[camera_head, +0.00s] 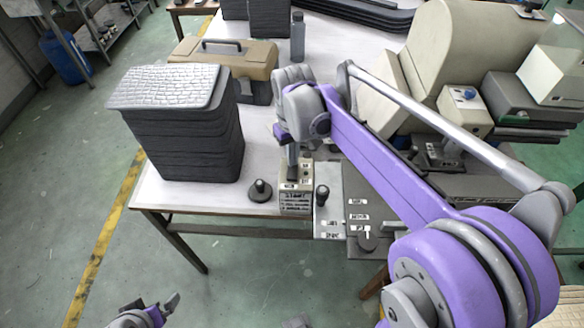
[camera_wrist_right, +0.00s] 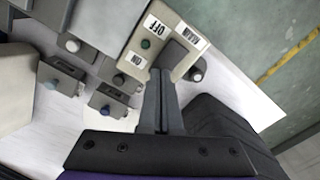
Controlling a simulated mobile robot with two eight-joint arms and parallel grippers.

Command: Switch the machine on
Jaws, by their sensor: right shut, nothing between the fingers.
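A beige switch box (camera_head: 296,203) stands at the table's front edge; the wrist view shows its face (camera_wrist_right: 168,32) with labels OFF, ON and MAIN, a round green button or lamp (camera_wrist_right: 145,44) and a dark raised switch part (camera_wrist_right: 180,50). My right gripper (camera_head: 292,165) is shut and empty, pointing down at this box. In the wrist view its fingertips (camera_wrist_right: 160,70) overlap the box's edge near the ON label and the dark part; I cannot tell whether they touch. The large beige machine (camera_head: 440,50) is at the right. My left gripper (camera_head: 160,308) is low at the bottom left, away from the table.
A stack of black trays (camera_head: 185,135) with a pale textured top stands left of the box. A black knob (camera_head: 261,190) and a grey panel with knobs (camera_head: 328,215) flank the box. A tan tool case (camera_head: 225,62) and a grey bottle (camera_head: 297,38) stand behind.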

